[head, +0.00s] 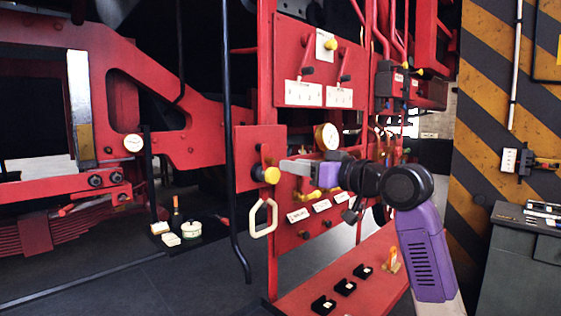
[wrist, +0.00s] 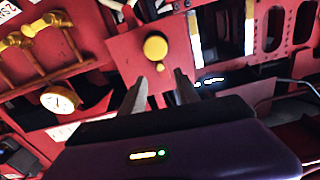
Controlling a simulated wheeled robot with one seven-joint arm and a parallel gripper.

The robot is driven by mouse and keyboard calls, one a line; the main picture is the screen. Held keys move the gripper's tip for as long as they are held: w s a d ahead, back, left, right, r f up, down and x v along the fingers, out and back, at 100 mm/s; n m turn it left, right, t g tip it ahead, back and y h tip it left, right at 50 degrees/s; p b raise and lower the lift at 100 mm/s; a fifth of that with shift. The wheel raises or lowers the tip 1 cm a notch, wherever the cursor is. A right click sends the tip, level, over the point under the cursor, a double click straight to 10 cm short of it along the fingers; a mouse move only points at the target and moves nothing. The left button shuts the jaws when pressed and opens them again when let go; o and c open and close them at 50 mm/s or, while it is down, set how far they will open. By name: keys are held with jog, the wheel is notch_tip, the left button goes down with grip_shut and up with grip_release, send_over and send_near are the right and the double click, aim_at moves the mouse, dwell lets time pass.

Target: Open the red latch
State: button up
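The red latch (head: 264,153) appears to be the small red piece with a round yellow knob (head: 271,175) on a red plate (head: 245,146), left of the gauge panel. In the wrist view the yellow knob (wrist: 155,48) faces me from the red panel, just beyond the fingertips. My gripper (head: 284,166) is close to the knob from the right in the head view. In the wrist view my gripper (wrist: 160,75) has its two fingers apart with nothing between them. I cannot tell whether a finger touches the knob or latch.
A pale loop handle (head: 263,218) hangs below the knob. A round gauge (head: 327,136) and yellow pipe fittings (head: 322,190) are near my wrist. A vertical black pipe (head: 229,130) stands left of the plate.

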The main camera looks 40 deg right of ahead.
aim_at(273, 161)
jog(key=shift+w+a+p, duration=0.1)
jog(key=shift+w+p, duration=0.9)
jog(key=shift+w, duration=2.85)
grip_shut()
